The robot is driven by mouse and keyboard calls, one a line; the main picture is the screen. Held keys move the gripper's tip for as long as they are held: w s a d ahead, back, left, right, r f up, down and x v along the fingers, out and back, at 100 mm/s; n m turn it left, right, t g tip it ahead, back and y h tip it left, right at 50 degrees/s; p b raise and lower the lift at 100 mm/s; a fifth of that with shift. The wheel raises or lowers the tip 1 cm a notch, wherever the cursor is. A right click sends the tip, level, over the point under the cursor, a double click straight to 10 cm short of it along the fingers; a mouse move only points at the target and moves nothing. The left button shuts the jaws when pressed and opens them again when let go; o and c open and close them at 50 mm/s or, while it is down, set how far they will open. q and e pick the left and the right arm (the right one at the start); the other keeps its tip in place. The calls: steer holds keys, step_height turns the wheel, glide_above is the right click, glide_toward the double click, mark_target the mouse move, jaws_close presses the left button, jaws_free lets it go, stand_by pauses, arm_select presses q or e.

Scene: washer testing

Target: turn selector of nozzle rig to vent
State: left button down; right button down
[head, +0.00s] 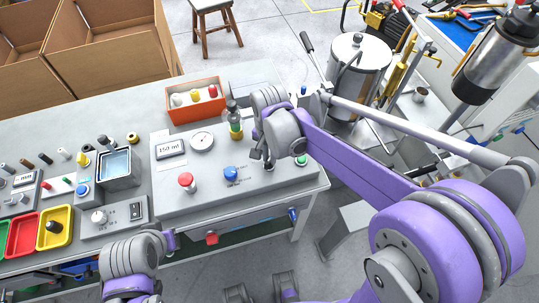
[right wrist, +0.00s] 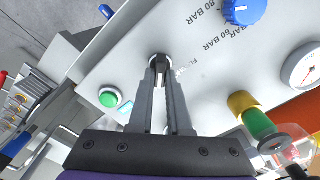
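The nozzle rig (head: 210,178) is a pale grey box on the bench, with a 150 ml display, a round gauge, a red button, a blue knob and a green button. Its selector (right wrist: 160,60) is a small dark lever on the panel in the right wrist view, mostly hidden between the fingertips. My right gripper (right wrist: 160,66) points down at the panel, its fingers closed in on the selector. In the head view the right gripper (head: 268,158) is at the panel's right part, between blue knob and green button. The selector's setting cannot be read.
The blue knob (right wrist: 244,10) and green button (right wrist: 109,97) flank the gripper. A yellow-and-green nozzle bottle (head: 235,122) stands behind the panel, near an orange tray (head: 196,111). A water tank (head: 116,168) and trays stand left. The bench's front edge is close.

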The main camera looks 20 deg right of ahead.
steer(key=shift+n, duration=0.4)
steer(key=n, duration=0.3)
steer(key=shift+a+n+b, duration=0.1)
steer(key=shift+n+b, duration=0.2)
steer(key=shift+n, duration=0.1)
steer(key=shift+w+n, duration=0.1)
steer(key=shift+n, duration=2)
steer(key=c, duration=0.9)
jaws_free()
steer(key=shift+o, duration=0.2)
